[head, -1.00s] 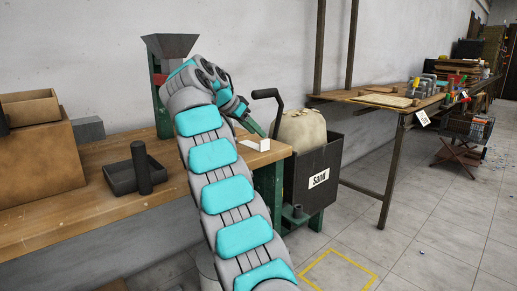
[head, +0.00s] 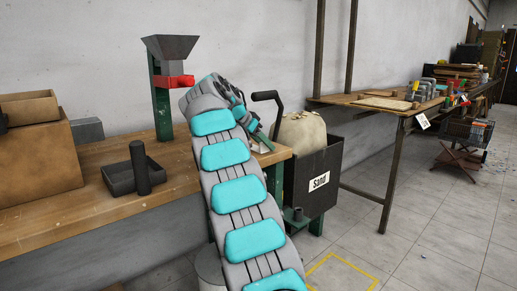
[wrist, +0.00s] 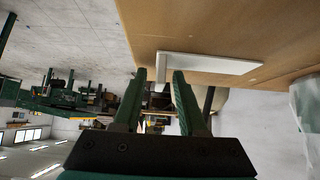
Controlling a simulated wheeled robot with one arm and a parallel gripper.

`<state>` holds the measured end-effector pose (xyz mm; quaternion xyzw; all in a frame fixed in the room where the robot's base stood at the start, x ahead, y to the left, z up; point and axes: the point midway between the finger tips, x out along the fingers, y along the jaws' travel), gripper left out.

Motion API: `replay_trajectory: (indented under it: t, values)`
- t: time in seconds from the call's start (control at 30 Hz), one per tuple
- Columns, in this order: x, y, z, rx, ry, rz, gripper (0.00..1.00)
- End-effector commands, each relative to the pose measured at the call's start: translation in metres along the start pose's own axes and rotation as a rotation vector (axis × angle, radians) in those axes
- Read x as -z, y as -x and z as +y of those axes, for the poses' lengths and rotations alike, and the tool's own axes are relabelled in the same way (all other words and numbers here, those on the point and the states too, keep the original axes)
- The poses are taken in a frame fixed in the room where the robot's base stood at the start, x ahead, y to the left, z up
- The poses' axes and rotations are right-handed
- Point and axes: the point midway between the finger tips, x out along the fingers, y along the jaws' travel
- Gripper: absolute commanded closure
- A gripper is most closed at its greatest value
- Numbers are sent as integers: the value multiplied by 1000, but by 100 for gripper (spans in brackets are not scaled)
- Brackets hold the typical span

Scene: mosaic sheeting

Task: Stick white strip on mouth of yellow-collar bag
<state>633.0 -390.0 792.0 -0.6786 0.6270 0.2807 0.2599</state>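The white strip (wrist: 214,64) shows in the wrist view as a thin, bent white piece at the wooden bench edge. Its short end points down toward the gap between my fingertips. My gripper (wrist: 160,76) has two green fingers apart, with no visible contact on the strip. In the head view my gripper (head: 262,138) is over the bench's right corner and mostly covers the strip. I cannot make out a yellow-collar bag in either view. A translucent, pale green, crumpled thing (wrist: 305,108) is at the right edge of the wrist view; I cannot tell what it is.
The wooden bench (head: 60,222) holds a black tray (head: 122,180), cardboard boxes (head: 40,150) and a green stand with a grey funnel (head: 170,50). A dark bin labelled Sand (head: 325,165), with a beige sack (head: 302,130), stands right of the bench. Floor to the right is largely open.

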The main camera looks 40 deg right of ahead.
Motion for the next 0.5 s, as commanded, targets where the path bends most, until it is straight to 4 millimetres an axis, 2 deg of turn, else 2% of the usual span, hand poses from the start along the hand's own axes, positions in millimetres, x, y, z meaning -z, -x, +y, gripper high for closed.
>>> replay_trajectory:
  t: [0.03, 0.33, 0.5]
  values:
    - [0, 0, 0, 0, 0, 0, 66]
    - [0, 0, 0, -1, 0, 0, 100]
    - [0, 0, 0, -1, 0, 0, 100]
